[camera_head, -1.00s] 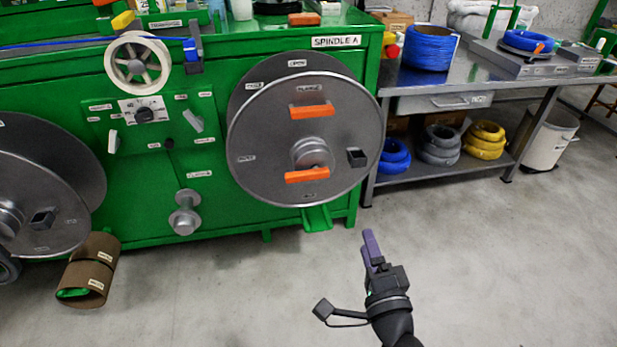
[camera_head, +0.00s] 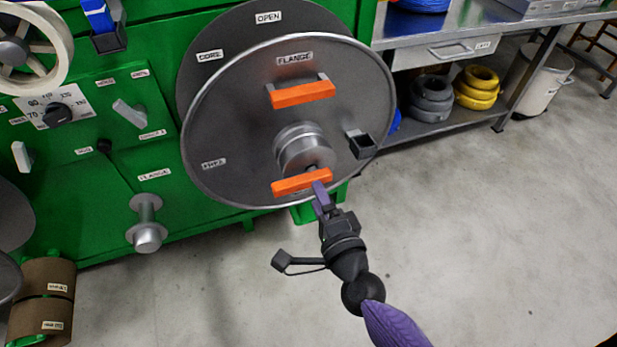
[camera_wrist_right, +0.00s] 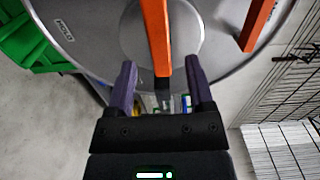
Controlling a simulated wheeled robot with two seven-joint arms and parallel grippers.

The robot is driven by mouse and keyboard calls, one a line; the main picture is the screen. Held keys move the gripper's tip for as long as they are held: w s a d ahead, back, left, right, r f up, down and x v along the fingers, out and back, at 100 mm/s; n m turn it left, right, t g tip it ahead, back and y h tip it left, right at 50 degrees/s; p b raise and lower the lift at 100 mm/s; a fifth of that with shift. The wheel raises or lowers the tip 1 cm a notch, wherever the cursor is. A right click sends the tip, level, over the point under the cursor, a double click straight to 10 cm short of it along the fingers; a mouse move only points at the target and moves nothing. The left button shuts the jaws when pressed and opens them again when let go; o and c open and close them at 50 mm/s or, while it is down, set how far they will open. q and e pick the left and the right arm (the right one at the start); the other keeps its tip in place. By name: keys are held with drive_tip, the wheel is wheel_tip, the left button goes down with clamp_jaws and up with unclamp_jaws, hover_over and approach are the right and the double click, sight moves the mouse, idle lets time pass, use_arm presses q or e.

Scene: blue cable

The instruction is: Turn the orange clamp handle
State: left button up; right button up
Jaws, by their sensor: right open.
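An orange handle (camera_head: 302,182) sits low on the grey flange (camera_head: 240,120), just below the silver hub (camera_head: 303,150). A second orange bar handle (camera_head: 301,94) is above the hub. I cannot tell from the labels which is the clamp handle. My right gripper (camera_head: 320,190) is open, its purple fingertips at the right part of the lower handle. In the right wrist view, the lower handle (camera_wrist_right: 156,35) runs between the two spread fingers (camera_wrist_right: 160,80), with the hub behind it. I cannot tell whether the fingers touch it. My left gripper is out of view.
A dark square block (camera_head: 361,145) sticks out from the flange on the right. The green machine panel (camera_head: 90,200) has a dial (camera_head: 57,112) and knobs on the left. A metal table (camera_head: 440,45) with cable coils below stands at right. The floor in front is clear.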

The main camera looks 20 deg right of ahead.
sight(302, 182)
drive_tip(key=w, duration=0.4)
drive_tip(key=shift+w, duration=0.15)
clamp_jaws()
drive_tip(key=shift+a, duration=0.1)
idle(0.7)
idle(0.3)
